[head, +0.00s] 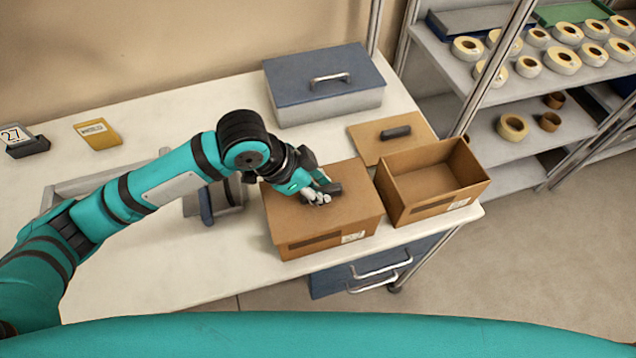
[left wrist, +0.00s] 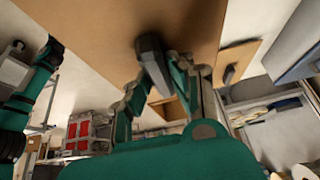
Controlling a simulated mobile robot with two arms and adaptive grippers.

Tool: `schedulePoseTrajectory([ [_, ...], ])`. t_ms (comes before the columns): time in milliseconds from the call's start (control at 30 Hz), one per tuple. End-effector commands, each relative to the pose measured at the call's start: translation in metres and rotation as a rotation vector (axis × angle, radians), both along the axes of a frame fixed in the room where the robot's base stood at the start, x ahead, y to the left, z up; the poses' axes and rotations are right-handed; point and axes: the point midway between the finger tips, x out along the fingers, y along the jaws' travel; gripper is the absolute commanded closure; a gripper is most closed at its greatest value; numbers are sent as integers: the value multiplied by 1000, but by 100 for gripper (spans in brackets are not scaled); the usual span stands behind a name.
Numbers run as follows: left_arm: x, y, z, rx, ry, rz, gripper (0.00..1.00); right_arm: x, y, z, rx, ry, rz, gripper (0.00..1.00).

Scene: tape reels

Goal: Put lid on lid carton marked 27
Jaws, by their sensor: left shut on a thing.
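A brown carton (head: 325,238) stands near the front of the table, with a brown lid (head: 290,203) flat over its top. My left gripper (head: 322,191) is shut on the lid's dark handle (head: 333,188). The handle (left wrist: 150,48) also shows between the fingers in the left wrist view, against the lid's brown board (left wrist: 100,22). I cannot tell whether the lid rests fully on the rim. The carton's white label (head: 353,237) is too small to read. A small dark stand (head: 27,146) at the far left bears a card marked 27. My right gripper is not in view.
An open carton (head: 405,208) stands close to the right, with another handled lid (head: 372,145) lying behind it. A grey box with a blue lid (head: 318,72) is at the back. A yellow sign (head: 98,133) stands left. A shelf (head: 520,130) with tape reels is at right.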

Motion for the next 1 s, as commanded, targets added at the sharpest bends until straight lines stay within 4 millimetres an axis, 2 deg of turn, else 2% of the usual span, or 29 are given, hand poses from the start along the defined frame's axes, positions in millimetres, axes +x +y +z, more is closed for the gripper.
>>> schedulePoseTrajectory([
  [267, 0, 0, -1, -1, 0, 0, 100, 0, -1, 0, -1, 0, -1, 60],
  [300, 0, 0, -1, 0, 0, 1, 75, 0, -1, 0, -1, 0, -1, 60],
  [467, 0, 0, -1, 0, 0, 1, 55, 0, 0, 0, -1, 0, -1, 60],
  [767, 0, 1, 0, 0, 0, 1, 53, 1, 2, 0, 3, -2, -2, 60],
  [867, 0, 5, 7, -1, -1, 3, 53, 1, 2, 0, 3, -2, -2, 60],
  [1000, -4, 16, 28, 0, -4, 1, 53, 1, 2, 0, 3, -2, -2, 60],
])
